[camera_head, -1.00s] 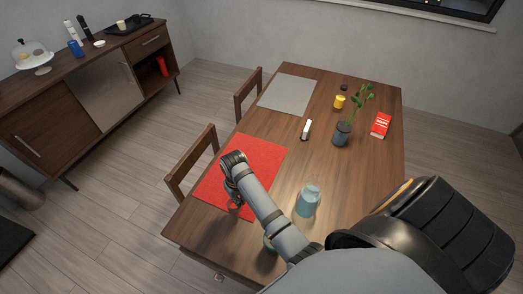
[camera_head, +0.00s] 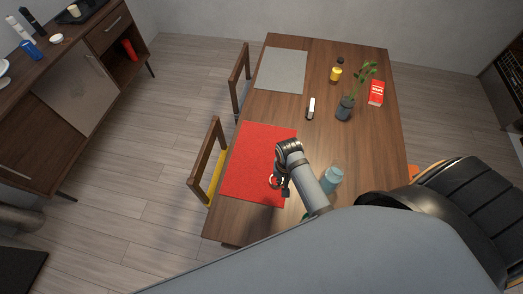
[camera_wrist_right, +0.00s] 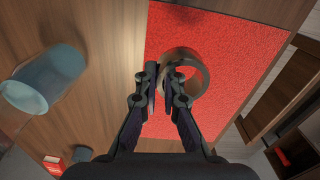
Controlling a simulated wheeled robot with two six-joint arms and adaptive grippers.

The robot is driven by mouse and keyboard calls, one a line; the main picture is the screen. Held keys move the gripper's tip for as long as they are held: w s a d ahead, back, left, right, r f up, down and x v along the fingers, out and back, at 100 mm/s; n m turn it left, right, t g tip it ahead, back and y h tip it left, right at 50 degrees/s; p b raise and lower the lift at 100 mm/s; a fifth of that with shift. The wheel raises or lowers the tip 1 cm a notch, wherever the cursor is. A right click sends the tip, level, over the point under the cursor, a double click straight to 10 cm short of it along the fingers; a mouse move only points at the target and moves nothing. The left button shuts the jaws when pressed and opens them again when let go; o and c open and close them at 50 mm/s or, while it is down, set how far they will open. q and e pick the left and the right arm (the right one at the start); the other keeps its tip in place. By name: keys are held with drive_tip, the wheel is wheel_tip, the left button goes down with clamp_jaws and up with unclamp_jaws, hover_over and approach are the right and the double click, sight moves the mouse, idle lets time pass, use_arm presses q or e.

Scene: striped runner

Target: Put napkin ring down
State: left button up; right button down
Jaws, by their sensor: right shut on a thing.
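The napkin ring (camera_wrist_right: 198,62) is a short, wide greyish-brown band. My right gripper (camera_wrist_right: 164,76) is shut on its near wall, and the ring's opening shows beyond the fingers. In the head view the ring (camera_head: 272,180) is a small pale loop beside the right gripper (camera_head: 282,188), over the red placemat (camera_head: 257,150). The placemat also fills the middle of the right wrist view (camera_wrist_right: 228,40). I cannot tell whether the ring touches the mat. My left gripper is not in view.
A blue glass (camera_head: 331,178) stands right of my right gripper. A grey placemat (camera_head: 281,70), white-and-black item (camera_head: 311,108), yellow bottle (camera_head: 336,72), plant vase (camera_head: 344,108) and red box (camera_head: 376,92) are farther back. Chairs (camera_head: 212,165) stand along the table's left side.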

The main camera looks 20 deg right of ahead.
wheel_tip(320, 180, up, 2)
drive_tip(key=s+m+p, duration=0.1)
drive_tip(key=s, duration=0.1)
drive_tip(key=b, duration=0.5)
hover_over(258, 180)
drive_tip(key=shift+m, duration=0.3)
drive_tip(key=f, duration=0.9)
drive_tip(key=shift+s+f, duration=0.2)
drive_tip(key=shift+f, duration=0.05)
drive_tip(key=shift+w+f, duration=0.15)
drive_tip(key=shift+w, duration=0.05)
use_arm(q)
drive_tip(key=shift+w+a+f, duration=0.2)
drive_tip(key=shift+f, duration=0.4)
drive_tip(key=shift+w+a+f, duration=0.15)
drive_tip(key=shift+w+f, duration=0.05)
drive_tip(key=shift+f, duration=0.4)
use_arm(e)
drive_tip(key=shift+a+r, duration=0.1)
drive_tip(key=shift+r, duration=0.1)
